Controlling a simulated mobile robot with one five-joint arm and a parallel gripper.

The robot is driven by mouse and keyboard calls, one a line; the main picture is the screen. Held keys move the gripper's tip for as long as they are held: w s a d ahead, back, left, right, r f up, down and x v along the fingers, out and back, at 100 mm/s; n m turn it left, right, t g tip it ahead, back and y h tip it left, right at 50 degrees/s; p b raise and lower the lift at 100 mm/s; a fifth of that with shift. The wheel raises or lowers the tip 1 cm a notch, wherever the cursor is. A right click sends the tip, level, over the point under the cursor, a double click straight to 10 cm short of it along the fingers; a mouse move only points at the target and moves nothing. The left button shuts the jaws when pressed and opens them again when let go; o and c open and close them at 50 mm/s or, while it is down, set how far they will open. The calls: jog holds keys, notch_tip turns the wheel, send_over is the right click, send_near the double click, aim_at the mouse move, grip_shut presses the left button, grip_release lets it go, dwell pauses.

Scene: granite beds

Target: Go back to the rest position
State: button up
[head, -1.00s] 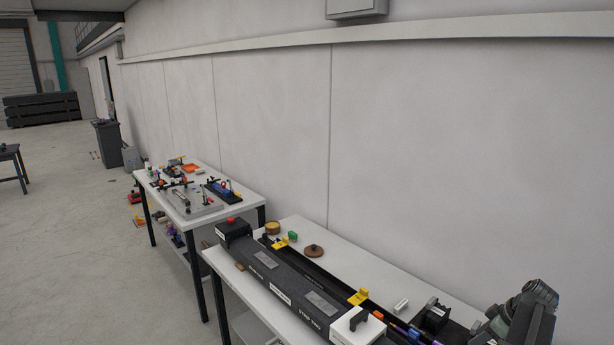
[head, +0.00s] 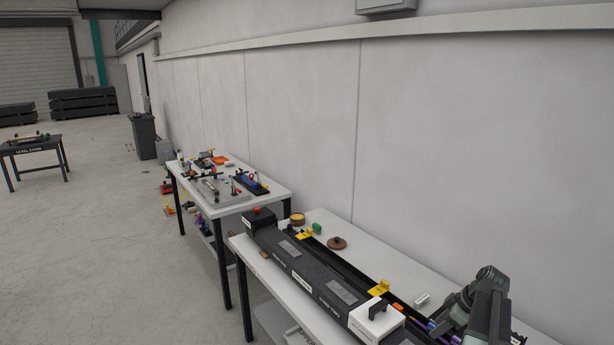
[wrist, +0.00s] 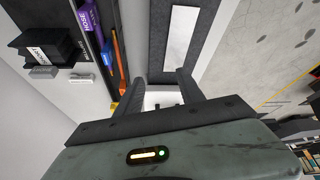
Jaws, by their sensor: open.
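My gripper (wrist: 163,92) shows in the wrist view with its two dark fingers apart and nothing between them. Below and beyond it are the long dark bed (wrist: 172,60) with a pale plate and a white block with a dark handle. In the head view my folded arm is at the lower right, over the near end of the bench (head: 405,268); the fingertips are hidden there. The long black bed (head: 300,265) lies along that bench, with the white block (head: 377,322) at its near end.
Yellow pieces (head: 379,288), a brown disc (head: 337,243) and a green block (head: 317,228) lie on the bench. A second table (head: 225,187) with fixtures stands beyond. The wall closes the right side; the floor (head: 110,240) at left is open. A dark table (head: 33,148) stands far left.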

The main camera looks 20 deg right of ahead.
jog(key=w+a+f+n+g+b, duration=0.1)
jog(key=w+a+f+b, duration=0.15)
jog(key=a, duration=0.85)
jog(key=w+a+f+n+g+b, duration=0.15)
jog(key=w+a, duration=0.25)
jog(key=a, duration=0.6)
jog(key=w+a+f+n+b, duration=0.15)
jog(key=w+a, duration=0.25)
jog(key=a, duration=0.7)
jog(key=s+a+f+m+g+h, duration=0.1)
jog(key=s+a+f+m, duration=0.1)
jog(key=a+m, duration=0.3)
jog(key=s+a+f+m+h+b, duration=0.1)
jog(key=s+a+f+m, duration=0.1)
jog(key=s+a+m, duration=0.3)
jog(key=a+m, duration=0.1)
jog(key=a, duration=0.2)
jog(key=shift+s+g+h, duration=0.2)
jog(key=shift+g+h, duration=0.1)
jog(key=shift+g, duration=0.05)
